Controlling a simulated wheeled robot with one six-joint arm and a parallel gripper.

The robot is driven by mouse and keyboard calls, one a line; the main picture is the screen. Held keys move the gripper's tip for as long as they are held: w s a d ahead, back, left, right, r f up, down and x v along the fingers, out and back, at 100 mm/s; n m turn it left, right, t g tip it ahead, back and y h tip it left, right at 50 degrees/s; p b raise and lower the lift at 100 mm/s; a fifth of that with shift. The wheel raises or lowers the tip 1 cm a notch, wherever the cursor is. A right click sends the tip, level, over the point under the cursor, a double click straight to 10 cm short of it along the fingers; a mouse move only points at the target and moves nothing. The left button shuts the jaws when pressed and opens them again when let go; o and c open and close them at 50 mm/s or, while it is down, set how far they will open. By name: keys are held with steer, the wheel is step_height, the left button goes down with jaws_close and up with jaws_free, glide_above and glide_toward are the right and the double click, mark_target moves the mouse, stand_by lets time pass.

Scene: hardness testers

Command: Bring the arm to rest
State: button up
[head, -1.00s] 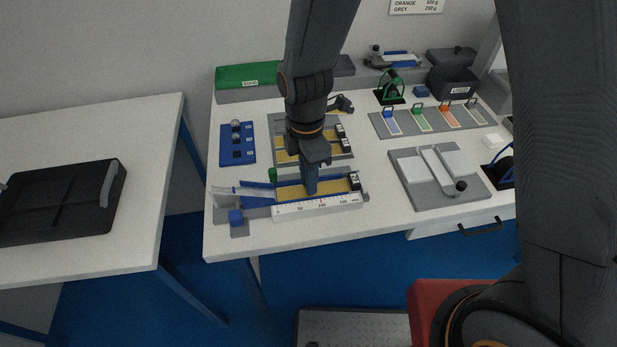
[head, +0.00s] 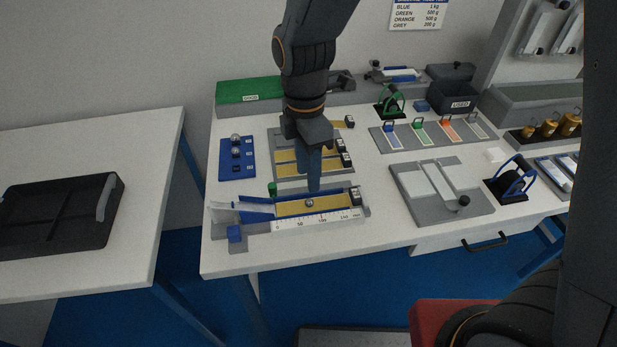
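My gripper (head: 313,186) points down above the ball track, a tray with a yellow strip, a white scale on its front edge and a white ramp at its left (head: 335,206). A small steel ball (head: 309,202) lies on the yellow strip, just below and in front of my fingertips. The fingers appear as one narrow dark shape, so the gap between them is hidden. My gripper looks apart from the ball and seems to hold nothing.
A grey board with yellow strips (head: 286,170) lies behind my gripper. A blue ball holder (head: 238,170) is at left, a grey plate with a white arm (head: 410,206) at right. A black tray (head: 30,247) sits on the left table (head: 140,215). A black USED bin (head: 455,98) stands behind.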

steer(key=s+d+r+m, duration=0.1)
steer(key=s+d+m, duration=0.1)
steer(key=d+m, duration=0.9)
steer(key=s+d+r+m+t, duration=0.1)
steer(key=s+d+m, duration=0.1)
steer(key=d+m, duration=0.9)
steer(key=shift+d+r+m+t, duration=0.2)
steer(key=shift+m+t, duration=0.1)
steer(key=shift+m, duration=0.3)
